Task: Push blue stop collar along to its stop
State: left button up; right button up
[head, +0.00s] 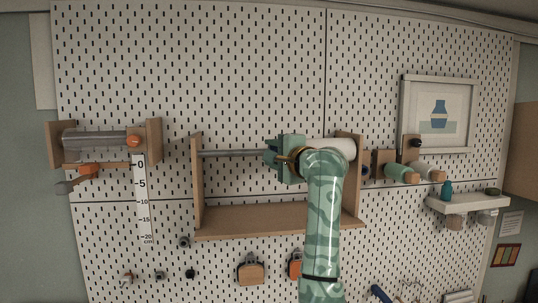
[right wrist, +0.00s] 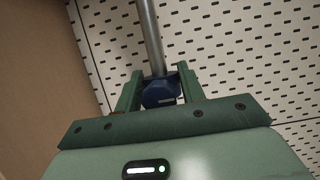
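A thin steel rod (head: 228,153) runs from the left wooden upright (head: 197,185) of a wall bracket towards a white cylinder (head: 336,148) at the right upright (head: 358,195). My right gripper (head: 270,157) is at the rod, right of its middle. In the right wrist view the blue stop collar (right wrist: 160,93) sits around the rod (right wrist: 150,40), between the two green fingers of my right gripper (right wrist: 160,88). The fingers lie close on both sides of it, with no clear gap. In the head view my gripper hides the collar. My left gripper is not in view.
The bracket's wooden bottom board (head: 275,220) lies below the rod. A second bracket (head: 152,142) with a ruler (head: 141,200) is at the left. Green and white pegs, a framed picture (head: 438,114) and a small shelf (head: 468,203) are at the right. The rod's left part is clear.

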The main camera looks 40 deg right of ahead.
jog(key=o, duration=0.4)
jog(key=shift+f, duration=0.15)
jog(key=shift+s, duration=0.2)
jog(key=s+b, duration=0.1)
jog(key=s, duration=0.4)
jog(key=s+b, duration=0.1)
jog(key=s, duration=0.4)
jog(key=s+a+b, duration=0.1)
jog(key=s, duration=0.5)
